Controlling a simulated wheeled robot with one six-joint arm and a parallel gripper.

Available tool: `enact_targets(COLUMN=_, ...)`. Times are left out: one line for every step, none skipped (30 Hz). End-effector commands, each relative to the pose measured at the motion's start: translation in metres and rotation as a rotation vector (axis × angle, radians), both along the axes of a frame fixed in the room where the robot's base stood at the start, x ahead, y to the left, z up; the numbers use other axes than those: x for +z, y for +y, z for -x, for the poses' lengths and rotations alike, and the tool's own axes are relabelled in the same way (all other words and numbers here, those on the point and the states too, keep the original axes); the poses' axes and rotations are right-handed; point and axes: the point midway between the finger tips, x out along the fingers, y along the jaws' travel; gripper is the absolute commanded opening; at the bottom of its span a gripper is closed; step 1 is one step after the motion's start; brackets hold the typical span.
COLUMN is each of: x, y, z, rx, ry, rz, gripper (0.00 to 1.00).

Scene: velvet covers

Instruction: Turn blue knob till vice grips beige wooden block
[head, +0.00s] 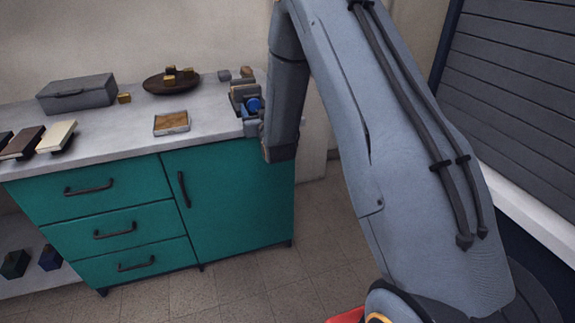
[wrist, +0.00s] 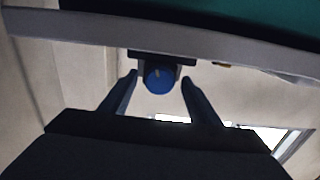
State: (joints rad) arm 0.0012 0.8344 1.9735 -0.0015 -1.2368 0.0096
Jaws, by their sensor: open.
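The blue knob (head: 253,105) is on the near end of the grey vice (head: 238,92), at the right end of the countertop. In the wrist view the knob (wrist: 160,78) faces the camera, with the dark vice body (wrist: 147,55) behind it. My gripper (wrist: 159,84) is open, with one finger on each side of the knob and a visible gap on both sides. In the head view my arm hides most of the gripper. A small brownish block (head: 247,72) shows by the vice; I cannot tell whether it is the beige block or sits between the jaws.
The countertop (head: 110,130) tops a teal cabinet (head: 230,195). On it are a shallow wooden tray (head: 172,123), a dark round dish (head: 171,83) with small blocks, a grey box (head: 77,93) and books (head: 56,136). The floor (head: 265,280) in front is clear.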

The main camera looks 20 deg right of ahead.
Motion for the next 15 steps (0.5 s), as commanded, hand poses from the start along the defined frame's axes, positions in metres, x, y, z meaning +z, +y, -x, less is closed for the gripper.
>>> enact_targets(x=0.0, y=0.0, z=0.003, rx=0.0, ry=0.001, rz=0.039, gripper=0.56)
enact_targets(x=0.0, y=0.0, z=0.01, rx=0.0, ry=0.002, rz=0.033, gripper=0.56)
enact_targets(x=-0.001, y=0.0, z=0.018, rx=0.0, ry=0.002, rz=0.031, gripper=0.56)
enact_targets(x=-0.001, y=0.0, z=0.023, rx=0.0, ry=0.003, rz=0.031, gripper=0.56)
enact_targets(x=-0.001, y=0.0, z=0.028, rx=0.0, ry=0.002, rz=0.031, gripper=0.56)
enact_targets(x=0.0, y=0.0, z=0.035, rx=0.0, ry=0.001, rz=0.03, gripper=0.56)
enact_targets(x=-0.001, y=0.0, z=0.04, rx=0.0, ry=0.002, rz=0.03, gripper=0.56)
enact_targets(x=-0.001, y=0.0, z=0.045, rx=0.0, ry=0.002, rz=0.03, gripper=0.56)
enact_targets(x=-0.001, y=0.0, z=0.051, rx=0.0, ry=0.001, rz=0.029, gripper=0.56)
enact_targets(x=-0.001, y=0.0, z=0.056, rx=0.0, ry=0.002, rz=0.029, gripper=0.56)
enact_targets(x=0.0, y=0.0, z=0.06, rx=0.0, ry=0.001, rz=0.029, gripper=0.56)
enact_targets(x=0.0, y=0.0, z=0.066, rx=0.0, ry=0.001, rz=0.029, gripper=0.56)
enact_targets(x=0.0, y=0.0, z=0.071, rx=0.0, ry=0.001, rz=0.029, gripper=0.56)
enact_targets(x=-0.001, y=0.0, z=0.075, rx=0.0, ry=0.002, rz=0.029, gripper=0.56)
enact_targets(x=-0.001, y=0.0, z=0.081, rx=0.0, ry=0.001, rz=0.028, gripper=0.56)
